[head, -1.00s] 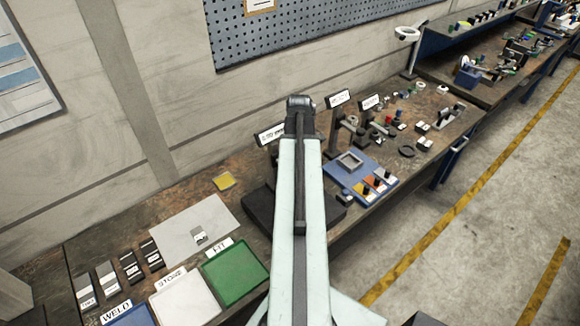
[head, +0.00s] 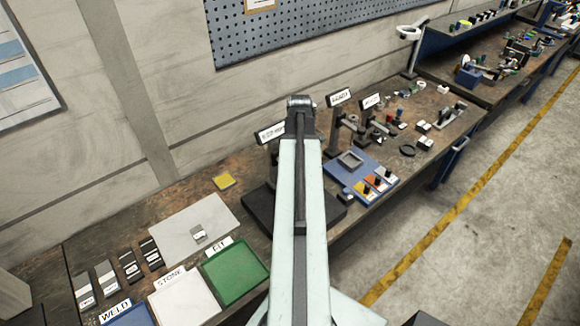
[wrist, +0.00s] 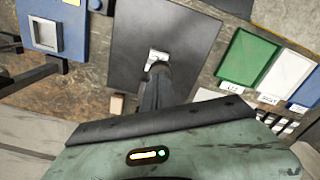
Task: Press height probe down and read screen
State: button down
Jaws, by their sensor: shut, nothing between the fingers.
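A dark stand base (head: 258,216) sits on the bench under my arm in the head view. A small sign (head: 270,132) stands behind it; its lettering is unreadable. My arm hides the middle of this stand, so no height probe or readout screen can be made out there. In the wrist view the dark base plate (wrist: 190,40) lies below my gripper (wrist: 158,68). My gripper is shut and empty, pointing at a small pale metal piece (wrist: 158,55) on the plate. Whether the fingertips touch that piece cannot be told. The gripper's tip is hidden in the head view.
A green tray (head: 236,272) and a white tray (head: 185,300) lie left of the base. A blue fixture (head: 350,180) with coloured pieces stands close on the right. A grey sheet (head: 180,232) lies to the left. The wall is behind the bench.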

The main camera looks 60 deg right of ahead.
jog(key=shift+f+b, duration=3.15)
jog(key=shift+f, duration=0.2)
jog(key=shift+r, duration=0.2)
notch_tip(320, 180, up, 8)
jog(key=p, duration=0.8)
jog(key=shift+f, duration=0.2)
jog(key=shift+r, duration=0.1)
notch_tip(320, 180, up, 8)
jog(key=p, duration=0.7)
jog(key=shift+f+p, duration=0.2)
jog(key=shift+p, duration=0.2)
